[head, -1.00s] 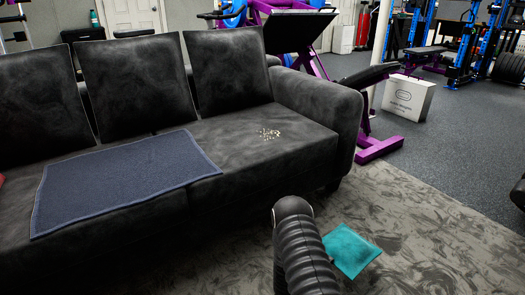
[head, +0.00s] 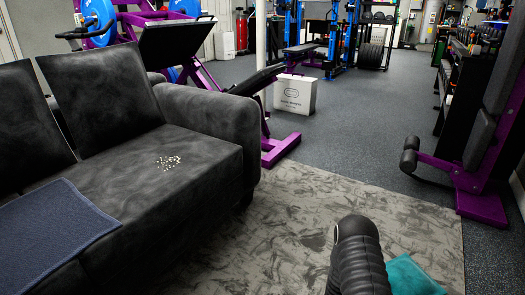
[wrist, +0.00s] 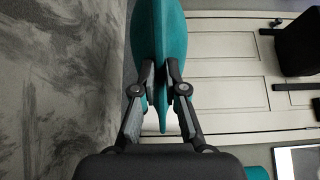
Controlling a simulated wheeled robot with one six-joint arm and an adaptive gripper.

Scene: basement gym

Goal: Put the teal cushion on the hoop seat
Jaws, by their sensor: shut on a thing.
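The teal cushion (wrist: 161,40) is held between the two fingers of my gripper (wrist: 160,75) in the wrist view. The fingers press on both faces of it, and the cushion reaches past the top of that view. In the head view the cushion (head: 412,276) shows at the bottom right, beside my dark ribbed arm, above the patterned rug. My gripper itself is hidden behind the arm there. I see no hoop seat that I can make out in either view.
A white box (head: 295,93) and purple gym machines stand behind and at right (head: 482,205). The grey rug (head: 300,210) and the floor beyond are clear.

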